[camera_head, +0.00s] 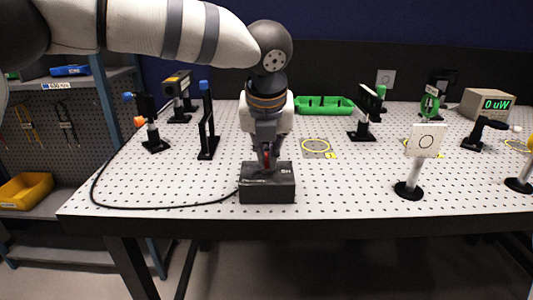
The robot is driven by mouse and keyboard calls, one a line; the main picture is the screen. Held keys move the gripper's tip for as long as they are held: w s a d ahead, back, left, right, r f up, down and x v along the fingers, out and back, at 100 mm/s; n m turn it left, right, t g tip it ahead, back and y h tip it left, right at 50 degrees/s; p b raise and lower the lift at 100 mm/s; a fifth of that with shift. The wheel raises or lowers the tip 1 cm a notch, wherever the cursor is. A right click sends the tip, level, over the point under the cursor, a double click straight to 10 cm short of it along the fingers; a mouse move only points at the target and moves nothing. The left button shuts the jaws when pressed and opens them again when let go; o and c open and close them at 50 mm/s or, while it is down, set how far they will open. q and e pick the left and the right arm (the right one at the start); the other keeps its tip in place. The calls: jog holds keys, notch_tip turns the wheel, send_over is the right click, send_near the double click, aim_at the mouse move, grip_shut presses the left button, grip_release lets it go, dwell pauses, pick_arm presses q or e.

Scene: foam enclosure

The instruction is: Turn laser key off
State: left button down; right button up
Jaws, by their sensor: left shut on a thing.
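A dark grey box (267,188) sits near the front edge of the white perforated table, with a black cable running from its left side. My left gripper (266,160) points down onto the top of this box. It is shut on a small red part at the box's top, which looks like the laser key (267,156). The fingers hide most of the key, so its angle cannot be told. A power meter (489,104) at the right back reads "0 uW" in green. My right gripper is not in view.
Posts with optics (207,125) stand left of the box. A white target card (426,141) on a post stands to the right. A green tray (325,105) lies behind. The table's front edge (330,222) is close to the box.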

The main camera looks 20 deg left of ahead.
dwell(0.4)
pick_arm(q)
jog(key=c, duration=1.7)
grip_release()
jog(key=shift+r, duration=0.1)
jog(key=v, duration=1.1)
jog(key=shift+s+d+r, duration=0.15)
jog(key=shift+s+r, duration=0.1)
jog(key=shift+r, duration=0.1)
